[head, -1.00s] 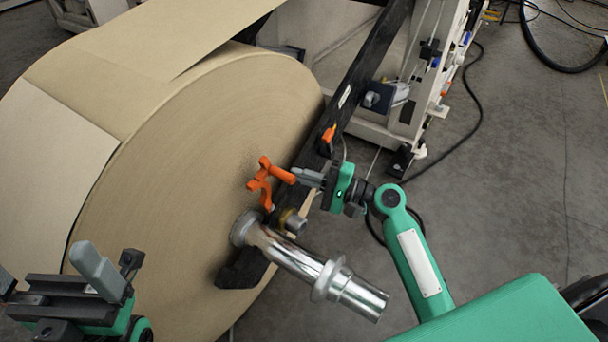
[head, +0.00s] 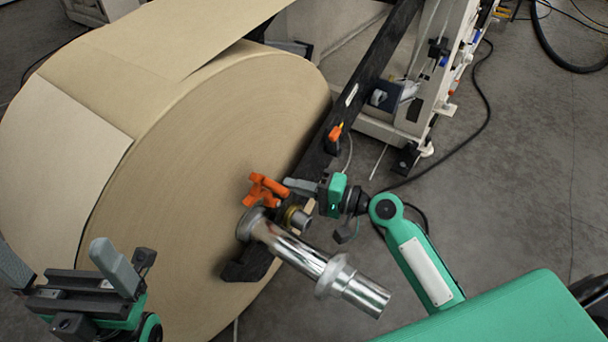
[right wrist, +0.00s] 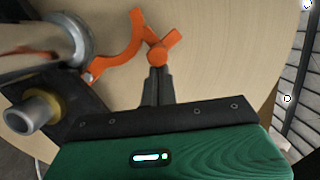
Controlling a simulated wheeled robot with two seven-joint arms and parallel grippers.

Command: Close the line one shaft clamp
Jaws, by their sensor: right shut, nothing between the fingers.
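The orange shaft clamp (head: 265,190) is beside the silver shaft (head: 300,252), in front of the face of the large kraft roll (head: 190,170). In the right wrist view the clamp (right wrist: 128,50) shows as a curved arm with a handle knob, its lower end by the shaft collar (right wrist: 72,32). My right gripper (head: 290,184) is shut with its fingertips at the clamp handle; in the right wrist view the fingers (right wrist: 155,75) are together, just below the knob, touching or nearly so. My left gripper (head: 65,262) is at the lower left with its two fingers wide apart, empty.
A black arm (head: 330,140) of the stand runs along the roll's right side, with a small orange-topped part (head: 334,134) on it. A brass-ringed stub (head: 297,218) sits beside the shaft. Cables lie on the grey floor (head: 530,180) at right.

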